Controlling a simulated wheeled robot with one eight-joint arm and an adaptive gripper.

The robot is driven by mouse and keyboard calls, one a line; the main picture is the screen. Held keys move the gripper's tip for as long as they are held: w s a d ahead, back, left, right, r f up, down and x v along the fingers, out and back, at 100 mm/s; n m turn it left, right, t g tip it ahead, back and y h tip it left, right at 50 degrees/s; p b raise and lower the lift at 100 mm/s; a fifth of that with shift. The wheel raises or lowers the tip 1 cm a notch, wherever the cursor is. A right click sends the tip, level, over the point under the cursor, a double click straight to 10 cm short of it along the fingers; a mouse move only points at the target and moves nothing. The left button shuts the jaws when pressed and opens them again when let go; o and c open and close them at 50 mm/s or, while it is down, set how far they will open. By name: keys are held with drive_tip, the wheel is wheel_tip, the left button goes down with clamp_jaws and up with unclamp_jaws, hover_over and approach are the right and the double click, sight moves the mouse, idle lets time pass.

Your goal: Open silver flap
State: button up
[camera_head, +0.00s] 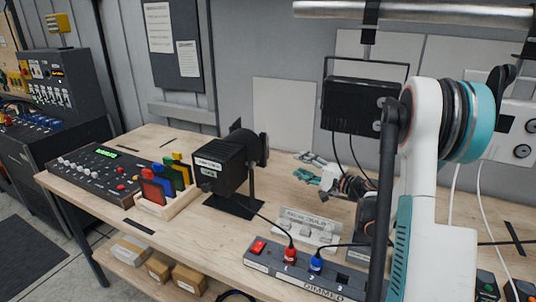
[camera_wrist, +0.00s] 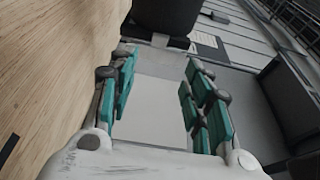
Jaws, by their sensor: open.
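My gripper (camera_head: 305,167) is open, with teal-padded fingers pointing left above the bench, to the right of the black spotlight (camera_head: 228,165). A gap shows between the fingertips and the spotlight. The spotlight stands on a black base and has dark flaps (camera_head: 262,150) at its right end. I cannot pick out a silver flap with certainty. In the wrist view my gripper (camera_wrist: 163,60) has its fingers wide apart. A dark body (camera_wrist: 165,14), apparently the spotlight, lies beyond the fingertips. A pale rectangle shows between the fingers; I cannot tell what it is.
A black floodlight (camera_head: 358,104) hangs from the pipe (camera_head: 420,12). A dimmer box (camera_head: 300,272) with red and blue plugs and cables lies at the front. A mixer (camera_head: 95,172) and a rack of coloured gels (camera_head: 165,205) stand left. Wall panels stand behind the wooden bench.

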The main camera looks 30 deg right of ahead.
drive_tip(key=b+x, duration=0.2)
drive_tip(key=x, duration=1.1)
drive_tip(key=shift+w+a+b, duration=0.2)
drive_tip(key=shift+w+b, duration=0.1)
drive_tip(key=shift+w, duration=0.05)
drive_tip(key=shift+c, duration=0.6)
clamp_jaws()
